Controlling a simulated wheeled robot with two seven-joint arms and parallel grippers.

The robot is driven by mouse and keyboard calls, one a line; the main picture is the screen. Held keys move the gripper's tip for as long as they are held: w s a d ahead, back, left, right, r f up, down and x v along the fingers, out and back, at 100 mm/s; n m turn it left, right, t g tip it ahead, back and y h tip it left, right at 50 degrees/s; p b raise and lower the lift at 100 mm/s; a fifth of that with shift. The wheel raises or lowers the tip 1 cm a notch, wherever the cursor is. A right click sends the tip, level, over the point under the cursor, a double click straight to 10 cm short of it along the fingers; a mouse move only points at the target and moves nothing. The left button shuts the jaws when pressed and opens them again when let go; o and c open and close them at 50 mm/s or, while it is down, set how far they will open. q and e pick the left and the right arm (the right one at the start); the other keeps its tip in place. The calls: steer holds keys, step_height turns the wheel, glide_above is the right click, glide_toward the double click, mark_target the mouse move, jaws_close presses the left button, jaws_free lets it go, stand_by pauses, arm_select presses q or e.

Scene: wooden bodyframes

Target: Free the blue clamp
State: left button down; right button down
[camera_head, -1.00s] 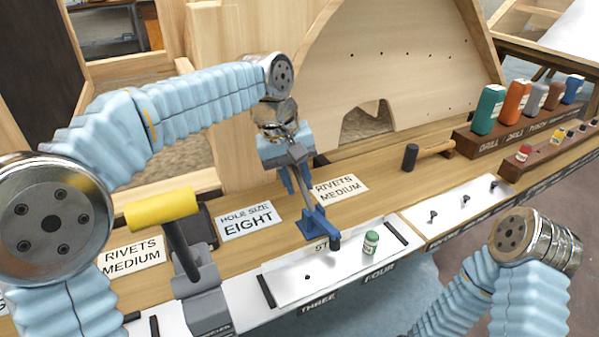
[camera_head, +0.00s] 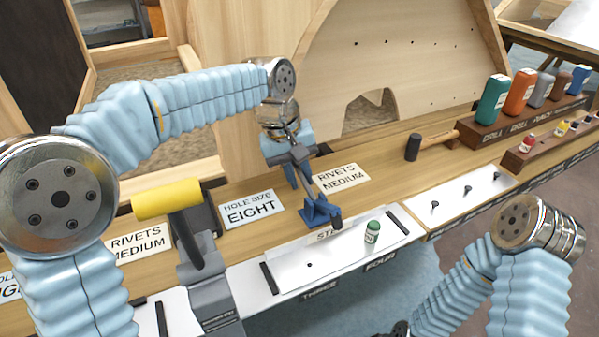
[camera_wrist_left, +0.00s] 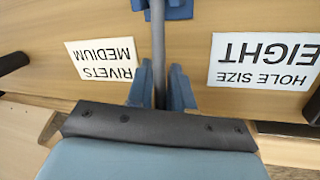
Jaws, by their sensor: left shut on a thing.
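The blue clamp (camera_head: 320,213) sits at the back edge of the white panel on the bench, in the middle of the head view. A thin grey bar (camera_head: 313,184) slopes from it up to my left gripper (camera_head: 303,181). My left gripper is shut on this bar, with one finger on each side. In the left wrist view the bar (camera_wrist_left: 158,60) runs between the fingers (camera_wrist_left: 160,92), and part of the blue clamp (camera_wrist_left: 172,9) shows at the top. The gripper's fingers are apart from the clamp's base. My right gripper is out of view.
A grey press with a yellow handle (camera_head: 166,199) stands left of the clamp. A small green bottle (camera_head: 372,232) stands on the white panel (camera_head: 345,250) just right of it. A hammer (camera_head: 430,143) and several coloured bottles are farther right. A wooden arch panel (camera_head: 400,60) rises behind.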

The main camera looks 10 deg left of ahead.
arm_select(q)
steer(key=shift+f, duration=0.15)
steer(key=c, duration=0.8)
jaws_free()
steer(key=p+v, duration=0.1)
steer(key=v, duration=1.3)
steer(key=shift+w, duration=0.1)
